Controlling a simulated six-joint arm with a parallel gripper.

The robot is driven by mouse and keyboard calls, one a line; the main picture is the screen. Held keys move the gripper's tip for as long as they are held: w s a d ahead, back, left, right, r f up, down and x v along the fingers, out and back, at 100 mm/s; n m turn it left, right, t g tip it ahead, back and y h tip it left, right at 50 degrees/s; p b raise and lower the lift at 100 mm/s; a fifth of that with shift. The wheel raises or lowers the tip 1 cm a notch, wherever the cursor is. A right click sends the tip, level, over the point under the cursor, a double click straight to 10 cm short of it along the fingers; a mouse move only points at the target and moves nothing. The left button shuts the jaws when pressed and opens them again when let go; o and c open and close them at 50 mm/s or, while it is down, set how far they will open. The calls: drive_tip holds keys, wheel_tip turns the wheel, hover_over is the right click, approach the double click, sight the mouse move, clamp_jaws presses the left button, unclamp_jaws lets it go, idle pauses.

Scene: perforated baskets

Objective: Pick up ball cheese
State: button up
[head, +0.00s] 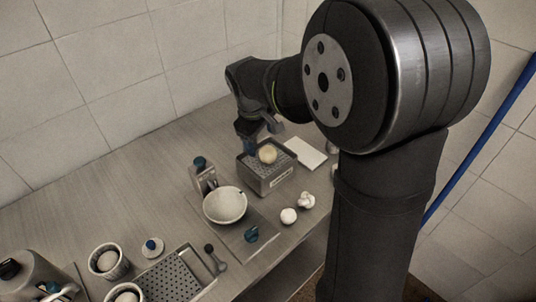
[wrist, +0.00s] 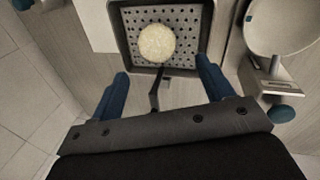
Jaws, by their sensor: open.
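The ball cheese, a pale cream round ball (head: 267,154), rests in a small grey perforated basket (head: 267,184) with a label on its front. In the wrist view the ball (wrist: 157,43) sits on the perforated floor of the basket (wrist: 117,30), near its lower wall. My gripper (wrist: 163,70) is open and empty, its blue fingers spread wider than the ball on the lower left and lower right. In the head view my gripper (head: 260,128) is at the back side of the basket, and its fingers are partly hidden. A dark handle-like piece (wrist: 156,90) shows between the fingers.
Two white lumps (head: 289,216) sit in front. A large perforated tray (head: 172,278) and cups (head: 108,262) are lower left.

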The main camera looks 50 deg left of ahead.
sight(265, 149)
drive_tip(key=shift+x, duration=3.1)
drive_tip(key=shift+w+d, duration=0.1)
drive_tip(key=shift+d, duration=0.05)
drive_tip(key=shift+c, duration=0.2)
drive_tip(key=c, duration=1.1)
